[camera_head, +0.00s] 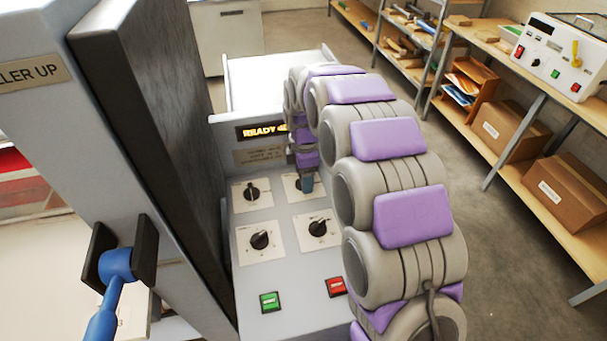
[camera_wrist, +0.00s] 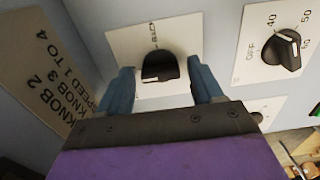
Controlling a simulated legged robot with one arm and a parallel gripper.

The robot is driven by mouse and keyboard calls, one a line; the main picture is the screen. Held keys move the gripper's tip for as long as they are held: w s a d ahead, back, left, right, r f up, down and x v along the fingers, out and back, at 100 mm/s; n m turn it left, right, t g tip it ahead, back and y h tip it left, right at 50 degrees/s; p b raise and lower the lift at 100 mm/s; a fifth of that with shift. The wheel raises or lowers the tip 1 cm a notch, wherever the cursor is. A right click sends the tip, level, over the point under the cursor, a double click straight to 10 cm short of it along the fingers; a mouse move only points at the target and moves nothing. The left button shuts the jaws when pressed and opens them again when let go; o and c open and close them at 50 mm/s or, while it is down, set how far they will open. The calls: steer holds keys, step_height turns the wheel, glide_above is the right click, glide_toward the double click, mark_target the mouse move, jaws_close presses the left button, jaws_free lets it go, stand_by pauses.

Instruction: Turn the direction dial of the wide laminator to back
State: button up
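The wide laminator's grey control panel (camera_head: 285,275) carries several black knobs on white plates. In the wrist view, a black dial (camera_wrist: 160,67) on a white plate (camera_wrist: 118,42) sits between the two blue fingers of my gripper (camera_wrist: 162,78). The fingers are open, one on each side, with a visible gap to the dial. The dial has a white mark near its lower edge. Small lettering above it is too blurred to read surely.
Other knobs sit at upper left (camera_head: 252,192), lower left (camera_head: 260,240) and lower right (camera_head: 318,228). Green (camera_head: 270,301) and red (camera_head: 336,287) buttons lie below. A blue-handled lever (camera_head: 115,268) is at left. The display (camera_head: 262,131) reads READY. A numbered dial (camera_wrist: 283,49) is close right.

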steer(key=shift+a, duration=0.2)
steer(key=c, duration=0.9)
steer(key=shift+r+m+p, duration=0.15)
steer(key=shift+m+p, duration=0.15)
steer(key=shift+p, duration=0.05)
steer(key=m+p, duration=0.2)
steer(key=shift+r+m+p, duration=0.15)
steer(key=shift+m+p, duration=0.15)
steer(key=shift+p, duration=0.05)
steer(key=m+p, duration=0.3)
steer(key=m, duration=0.2)
steer(key=shift+w+p, duration=0.1)
steer(key=shift+p, duration=0.25)
steer(key=m+p, duration=0.2)
steer(key=m, duration=0.3)
steer(key=m+p, duration=0.2)
steer(key=m, duration=0.2)
steer(key=shift+m, duration=0.3)
